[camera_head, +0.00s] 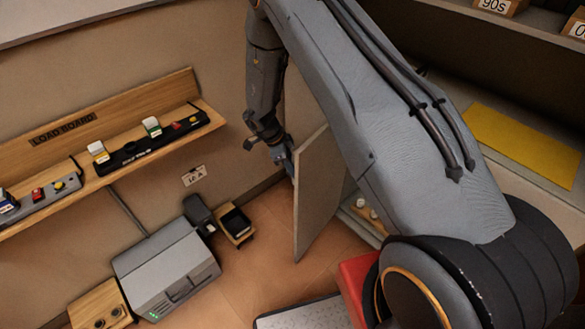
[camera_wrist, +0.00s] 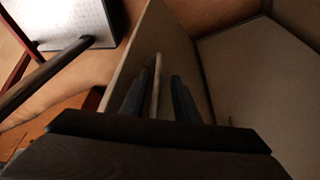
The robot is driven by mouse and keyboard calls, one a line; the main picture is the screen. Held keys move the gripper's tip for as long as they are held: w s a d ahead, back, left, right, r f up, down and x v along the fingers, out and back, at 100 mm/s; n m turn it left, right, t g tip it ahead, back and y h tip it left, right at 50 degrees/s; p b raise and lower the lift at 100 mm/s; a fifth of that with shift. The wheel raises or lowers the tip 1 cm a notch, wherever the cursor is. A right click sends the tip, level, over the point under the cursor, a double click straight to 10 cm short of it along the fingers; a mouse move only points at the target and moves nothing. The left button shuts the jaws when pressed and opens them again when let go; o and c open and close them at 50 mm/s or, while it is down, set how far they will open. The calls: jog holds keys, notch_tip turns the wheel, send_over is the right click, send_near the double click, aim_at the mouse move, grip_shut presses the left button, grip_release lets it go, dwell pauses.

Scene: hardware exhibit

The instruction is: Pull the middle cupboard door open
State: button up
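The cupboard door (camera_head: 318,200) is a tan panel standing swung well out from the cupboard front, edge towards the camera. In the wrist view, the door (camera_wrist: 150,40) runs up the middle. A thin upright bar handle (camera_wrist: 156,85) shows on it. My gripper (camera_head: 287,160) is at the door's upper left side. In the wrist view, the two dark fingers of my gripper (camera_wrist: 159,98) stand either side of the handle, with a visible gap on its right. My arm hides much of the cupboard front.
A wall shelf labelled LOAD BOARD (camera_head: 150,155) runs along the left. A grey machine (camera_head: 167,270) and a small wooden tray (camera_head: 237,225) stand below it. A yellow mat (camera_head: 520,145) lies on the counter at right. Open floor (camera_head: 265,275) lies left of the door.

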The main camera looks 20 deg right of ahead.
jog(key=shift+a+r, duration=0.1)
jog(key=shift+a, duration=0.05)
jog(key=b+v, duration=0.2)
jog(key=v, duration=0.5)
jog(key=shift+r, duration=0.35)
jog(key=shift+a, duration=0.1)
